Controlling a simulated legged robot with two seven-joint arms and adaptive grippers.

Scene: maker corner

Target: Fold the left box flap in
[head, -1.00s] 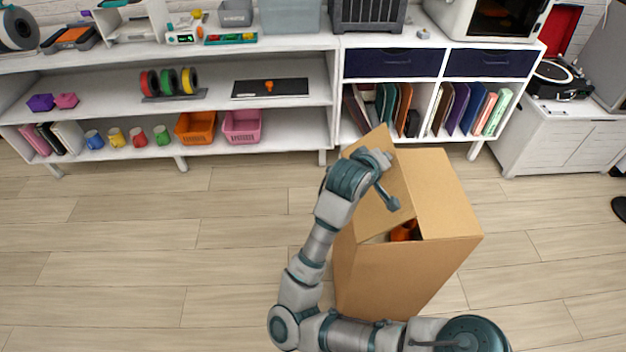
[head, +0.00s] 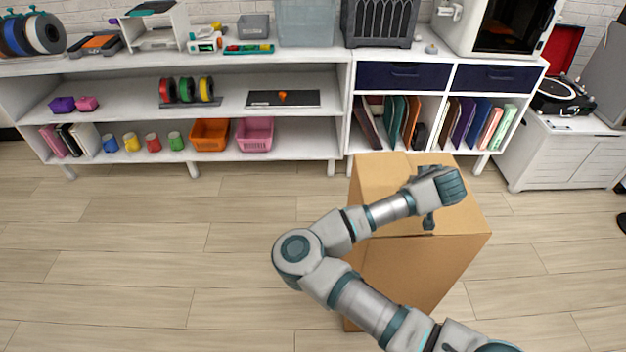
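The brown cardboard box (head: 410,270) stands on the floor right of centre in the head view. Its left flap (head: 378,177) lies down, roughly level with the right flap (head: 462,220), and the top looks closed. My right arm comes in from the bottom right, bends at the left of the box and reaches back over its top. My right gripper (head: 428,200) is over the middle of the top, at or just above the flaps. The wrist hides part of the seam, and I cannot tell whether the fingers are open or touch the cardboard. My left gripper is not in view.
A white shelf unit (head: 230,100) with bins, mugs and spools runs along the wall behind the box. A white cabinet (head: 560,155) with a record player (head: 562,95) stands at the right. The wooden floor (head: 150,250) left of the box is clear.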

